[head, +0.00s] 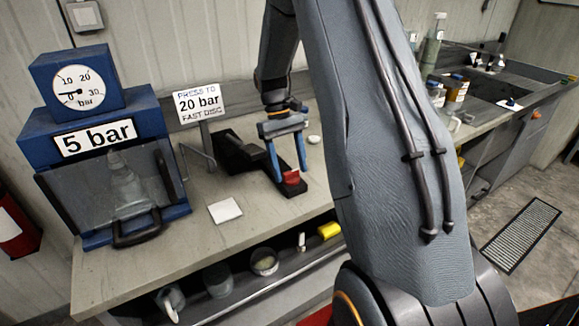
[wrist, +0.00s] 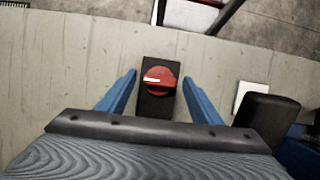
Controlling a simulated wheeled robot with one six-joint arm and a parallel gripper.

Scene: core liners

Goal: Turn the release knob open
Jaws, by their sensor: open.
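The release knob (wrist: 159,80) is round and red with a white pointer line, set on a black block (wrist: 155,116). In the wrist view the line lies roughly across the picture. The red knob also shows in the head view (head: 291,177) at the front end of the black base. My gripper (wrist: 158,85) is open, with one blue finger on each side of the knob and a visible gap to it. In the head view my gripper (head: 290,180) points down over the knob. Its exact height above the knob cannot be told.
A blue press (head: 55,150) with a gauge near zero and a "5 bar" label stands left. A sign (head: 199,102) reads "PRESS TO 20 bar FAST DISC". A white card (head: 225,210) lies on the bench. Dark parts stand beside the knob block. Bench in front is clear.

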